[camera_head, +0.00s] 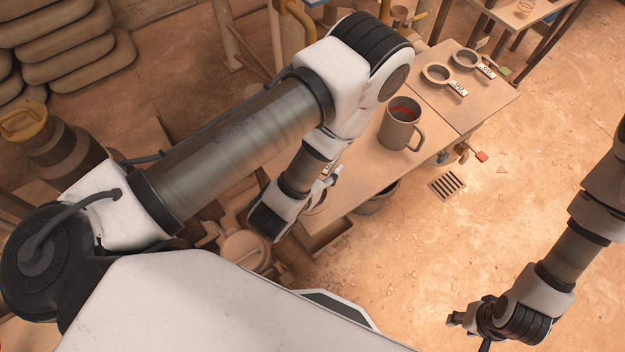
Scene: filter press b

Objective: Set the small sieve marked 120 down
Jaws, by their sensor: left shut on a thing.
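My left gripper (325,187) is over the near left edge of the wooden bench, largely hidden behind its own wrist. It is shut on a small ring-shaped sieve (318,205), of which only a bit of tan rim shows; its mark cannot be read. Two similar small sieves, a nearer one (427,80) and a farther one (456,61), lie on the far part of the bench with pale labels too small to read surely. My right gripper (466,330) is low at the right, away from the bench, empty, with its fingers apart.
A grey mug (398,130) with red contents stands on the bench (360,183), right of my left gripper. Bare bench lies in front of the mug. A bucket (375,200) is below the bench edge. A red-handled valve (480,156) sticks out at the right. Stacked sacks (80,60) are far left.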

